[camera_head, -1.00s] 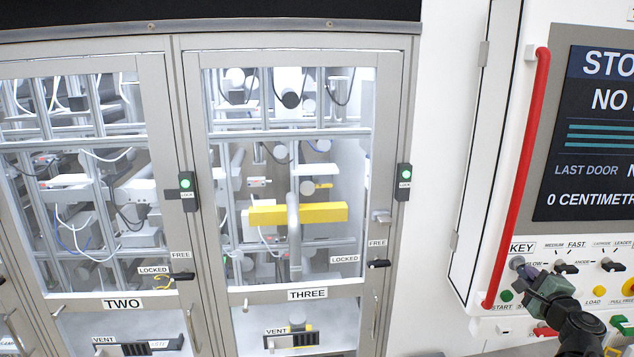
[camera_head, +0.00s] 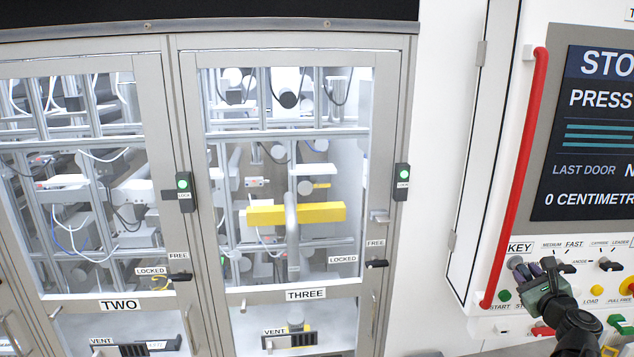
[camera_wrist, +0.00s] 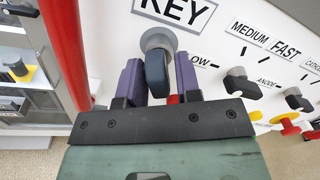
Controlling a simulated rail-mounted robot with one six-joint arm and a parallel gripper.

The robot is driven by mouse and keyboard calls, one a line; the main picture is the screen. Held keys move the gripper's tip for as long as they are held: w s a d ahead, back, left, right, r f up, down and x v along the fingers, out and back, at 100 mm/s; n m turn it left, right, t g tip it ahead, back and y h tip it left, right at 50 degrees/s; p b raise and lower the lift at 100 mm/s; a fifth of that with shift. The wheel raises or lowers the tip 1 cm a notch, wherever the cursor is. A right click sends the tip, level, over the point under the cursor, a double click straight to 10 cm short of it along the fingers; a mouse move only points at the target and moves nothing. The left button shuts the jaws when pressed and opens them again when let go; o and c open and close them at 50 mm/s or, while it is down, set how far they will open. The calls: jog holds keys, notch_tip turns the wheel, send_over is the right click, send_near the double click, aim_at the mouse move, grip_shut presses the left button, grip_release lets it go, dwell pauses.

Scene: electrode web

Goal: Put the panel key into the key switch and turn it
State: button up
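The panel key (camera_wrist: 156,76) shows as a dark blue bow in the wrist view. It sits in the grey round key switch (camera_wrist: 158,38) below the KEY label, with its shaft hidden. My gripper (camera_wrist: 157,62) has one purple finger on each side of the bow, with a visible gap on both sides, so it is open. In the head view my gripper (camera_head: 532,267) is at the panel, just below the KEY label; the key cannot be told apart there.
A red vertical bar (camera_head: 518,175) stands left of the switch. Selector knobs (camera_head: 566,267) are close on the right, with START and other buttons below. The display (camera_head: 590,135) above reads "PRESS", cut off. Closed glass doors (camera_head: 290,180) fill the left.

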jog(key=shift+o, duration=1)
jog(key=shift+s, duration=0.1)
jog(key=s, duration=0.9)
jog(key=shift+a, duration=0.2)
